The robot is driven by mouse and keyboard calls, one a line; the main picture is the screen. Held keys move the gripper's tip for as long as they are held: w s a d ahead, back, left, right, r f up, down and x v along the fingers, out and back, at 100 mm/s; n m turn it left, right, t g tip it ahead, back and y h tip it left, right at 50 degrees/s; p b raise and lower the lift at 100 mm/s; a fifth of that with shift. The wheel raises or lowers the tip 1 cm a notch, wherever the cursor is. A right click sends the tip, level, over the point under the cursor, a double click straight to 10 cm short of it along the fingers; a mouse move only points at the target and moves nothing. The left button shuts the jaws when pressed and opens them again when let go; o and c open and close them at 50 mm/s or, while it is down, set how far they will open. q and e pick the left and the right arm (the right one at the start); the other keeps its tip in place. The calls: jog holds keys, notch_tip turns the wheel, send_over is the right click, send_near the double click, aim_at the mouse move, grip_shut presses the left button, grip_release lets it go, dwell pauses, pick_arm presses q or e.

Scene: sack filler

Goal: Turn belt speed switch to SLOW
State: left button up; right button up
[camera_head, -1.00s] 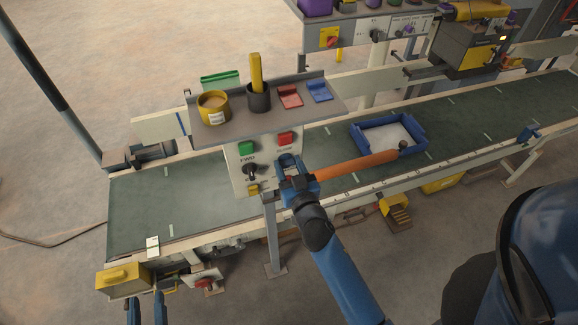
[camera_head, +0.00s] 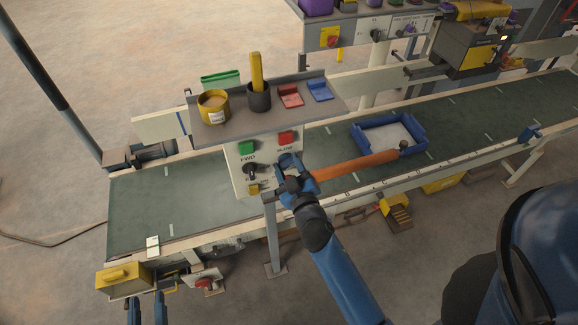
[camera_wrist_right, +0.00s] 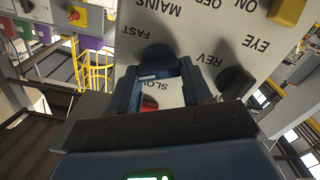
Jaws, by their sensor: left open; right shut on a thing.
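The white control panel (camera_head: 240,180) stands beside the belt, with my right gripper (camera_head: 289,165) at its right side. In the right wrist view the gripper (camera_wrist_right: 157,72) is shut on the dark speed switch (camera_wrist_right: 155,52), between the upside-down labels FAST and SLOW. The fingers hide much of the switch, so I cannot tell its pointer's direction. A black FWD/REV knob (camera_wrist_right: 235,82) is beside the fingers. A red button (camera_head: 285,138) and a green button (camera_head: 246,148) sit higher on the panel. My left gripper (camera_head: 147,300) is open and empty at the lower left.
A shelf above the panel holds a yellow pot (camera_head: 213,107), a dark cup (camera_head: 259,97), and red and blue items. A blue tray (camera_head: 423,150) is on the green belt (camera_head: 140,200). An orange bar (camera_head: 355,167) extends right of my right gripper. A yellow knob (camera_wrist_right: 287,11) is nearby.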

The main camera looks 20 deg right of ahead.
jog(key=n, duration=0.6)
jog(key=shift+a+f+n+p, duration=0.1)
jog(key=shift+n+p, duration=0.2)
jog(key=n+p, duration=0.1)
jog(key=n, duration=0.5)
jog(key=shift+f, duration=0.15)
jog(key=o, duration=1.1)
jog(key=shift+c, duration=0.2)
jog(key=shift+s+f+b, duration=0.15)
jog(key=shift+s+b, duration=0.15)
jog(key=shift+s, duration=0.25)
jog(key=s+b, duration=0.4)
jog(key=s, duration=0.5)
jog(key=shift+s, duration=0.4)
